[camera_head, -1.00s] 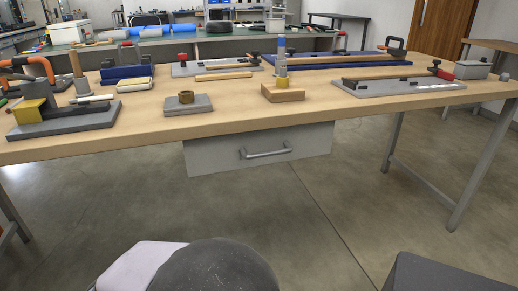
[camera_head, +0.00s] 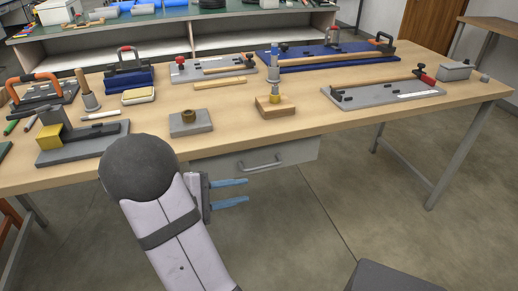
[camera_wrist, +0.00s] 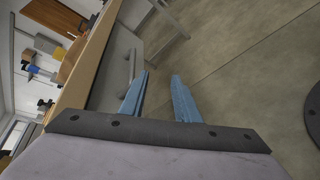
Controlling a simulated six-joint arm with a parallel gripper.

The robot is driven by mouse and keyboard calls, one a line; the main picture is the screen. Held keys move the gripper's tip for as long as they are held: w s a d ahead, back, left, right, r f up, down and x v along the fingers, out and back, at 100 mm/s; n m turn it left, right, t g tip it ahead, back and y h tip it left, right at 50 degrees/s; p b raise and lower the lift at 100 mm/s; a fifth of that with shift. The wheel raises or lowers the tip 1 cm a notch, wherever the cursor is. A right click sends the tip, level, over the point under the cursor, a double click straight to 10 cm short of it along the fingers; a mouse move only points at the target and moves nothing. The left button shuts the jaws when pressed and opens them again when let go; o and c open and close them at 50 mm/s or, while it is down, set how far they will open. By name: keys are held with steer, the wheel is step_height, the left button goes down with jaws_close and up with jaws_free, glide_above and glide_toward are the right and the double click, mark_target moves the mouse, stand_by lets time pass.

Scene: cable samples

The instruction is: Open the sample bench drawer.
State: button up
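The grey drawer (camera_head: 302,152) hangs under the front edge of the wooden bench and looks closed. Its bar handle (camera_head: 262,164) is on the middle of its front. In the wrist view the drawer front (camera_wrist: 113,62) and handle (camera_wrist: 131,66) are left of my fingers. My gripper (camera_head: 246,191) has two blue fingers, apart with nothing between them. It is in front of and a little below the handle, to its left in the head view. In the wrist view my gripper (camera_wrist: 161,75) is open beside the handle, not around it. Contact cannot be told.
A bench leg (camera_head: 447,172) stands at right.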

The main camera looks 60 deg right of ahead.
mark_target(259, 168)
steer(key=shift+n+h, duration=0.5)
steer(key=shift+h, duration=0.4)
steer(key=shift+s+d+r, duration=0.3)
steer(key=shift+d, duration=1.25)
steer(key=shift+s+d+r, duration=0.3)
steer(key=shift+s+d, duration=0.05)
steer(key=shift+d, duration=1.2)
steer(key=shift+s+d+r, duration=0.3)
steer(key=shift+d, duration=1.25)
jaws_close()
